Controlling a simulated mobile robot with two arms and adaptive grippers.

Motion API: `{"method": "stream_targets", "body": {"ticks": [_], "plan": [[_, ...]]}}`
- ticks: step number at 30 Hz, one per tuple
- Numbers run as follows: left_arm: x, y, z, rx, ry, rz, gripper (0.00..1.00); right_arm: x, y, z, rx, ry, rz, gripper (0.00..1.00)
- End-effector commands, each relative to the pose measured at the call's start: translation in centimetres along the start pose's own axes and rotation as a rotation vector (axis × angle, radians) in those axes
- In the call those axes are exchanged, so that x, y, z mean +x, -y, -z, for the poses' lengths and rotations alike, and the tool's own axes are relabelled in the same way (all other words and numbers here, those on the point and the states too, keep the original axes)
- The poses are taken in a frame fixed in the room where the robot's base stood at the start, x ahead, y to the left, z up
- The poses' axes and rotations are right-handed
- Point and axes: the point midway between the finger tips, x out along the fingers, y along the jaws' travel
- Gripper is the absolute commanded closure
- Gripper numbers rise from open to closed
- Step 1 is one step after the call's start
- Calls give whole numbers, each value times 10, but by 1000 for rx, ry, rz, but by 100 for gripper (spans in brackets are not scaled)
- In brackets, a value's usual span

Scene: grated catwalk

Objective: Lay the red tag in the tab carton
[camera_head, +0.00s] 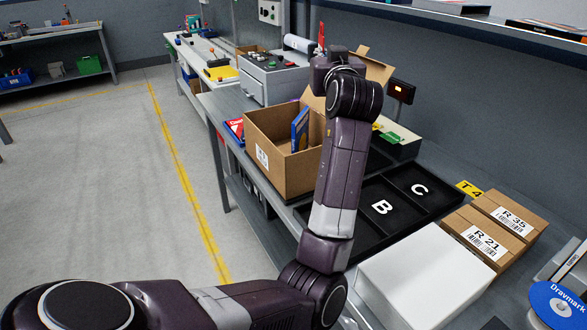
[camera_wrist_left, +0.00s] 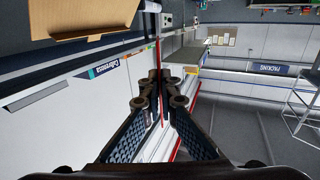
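My left gripper (camera_head: 321,57) is raised above the far side of the bench, mostly hidden behind its own wrist. A red tag (camera_head: 321,36) stands up at its end. In the left wrist view, the fingers of my left gripper (camera_wrist_left: 161,80) are together on the thin red tag (camera_wrist_left: 158,54), seen nearly edge-on. An open brown carton (camera_head: 265,162), seemingly the tab carton, stands on the bench below and left of the gripper, its flaps raised. A blue book-like item (camera_head: 300,130) stands inside. My forearm covers the carton's right side. My right gripper is out of view.
A white box (camera_head: 425,275) and cartons R 21 (camera_head: 486,243) and R 35 (camera_head: 513,221) stand nearer. A grey machine (camera_head: 272,78) stands behind the carton. A shelf (camera_head: 480,27) overhangs the back.

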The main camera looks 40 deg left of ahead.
Motion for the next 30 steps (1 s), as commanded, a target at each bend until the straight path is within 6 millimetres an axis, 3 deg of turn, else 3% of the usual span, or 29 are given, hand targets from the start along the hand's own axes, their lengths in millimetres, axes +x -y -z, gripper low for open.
{"method": "stream_targets", "body": {"ticks": [4, 8, 21, 24, 30], "plan": [[4, 3, 16, -1, -2, 19, 100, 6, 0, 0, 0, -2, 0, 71], [6, 4, 8, 5, 2, 24, 100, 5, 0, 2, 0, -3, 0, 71], [5, 4, -104, 8, 2, 23, 100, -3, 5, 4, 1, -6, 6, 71], [5, 4, -122, 6, 1, 22, 100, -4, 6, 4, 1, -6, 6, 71], [5, 3, -139, 3, 0, 22, 100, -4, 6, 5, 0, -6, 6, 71]]}}
